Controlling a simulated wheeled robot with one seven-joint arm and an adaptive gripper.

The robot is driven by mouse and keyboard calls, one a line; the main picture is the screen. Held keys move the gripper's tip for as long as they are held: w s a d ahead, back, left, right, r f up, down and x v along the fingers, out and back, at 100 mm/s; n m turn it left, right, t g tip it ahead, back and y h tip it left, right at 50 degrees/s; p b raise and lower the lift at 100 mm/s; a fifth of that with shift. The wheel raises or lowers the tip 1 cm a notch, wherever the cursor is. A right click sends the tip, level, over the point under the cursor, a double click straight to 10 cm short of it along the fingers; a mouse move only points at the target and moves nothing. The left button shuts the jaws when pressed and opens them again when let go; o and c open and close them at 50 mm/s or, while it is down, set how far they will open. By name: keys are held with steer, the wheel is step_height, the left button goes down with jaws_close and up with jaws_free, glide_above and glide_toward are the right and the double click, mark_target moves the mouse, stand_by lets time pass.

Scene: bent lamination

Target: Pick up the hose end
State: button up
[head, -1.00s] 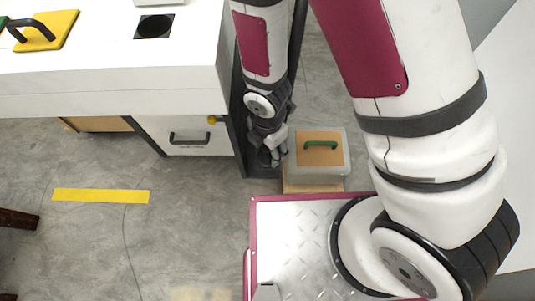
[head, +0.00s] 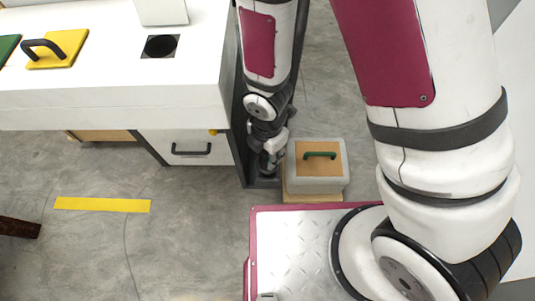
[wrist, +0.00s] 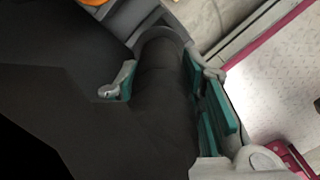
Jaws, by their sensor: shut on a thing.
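In the wrist view, the hose end (wrist: 161,95) is a thick dark cylinder that fills the space between my fingers. My gripper (wrist: 165,92) has teal pads, one on each side of the dark cylinder, and is shut on it. A grey ring-like edge shows at the cylinder's top. In the head view, my gripper (head: 271,160) hangs low beside the white bench's right side, left of a grey box. The hose end cannot be made out there, and the rest of the hose is hidden or too dark to tell.
The grey box (head: 318,184) with a tan top and green handle (head: 320,155) stands close right of my gripper. Floor at left is mostly clear.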

step_height(320, 180, up, 4)
steer(key=shift+f+p, duration=0.2)
steer(key=shift+p, duration=0.45)
steer(key=d+p, duration=0.6)
steer(key=d, duration=1.2)
steer(key=shift+s+f, duration=0.2)
steer(key=shift+s, duration=0.1)
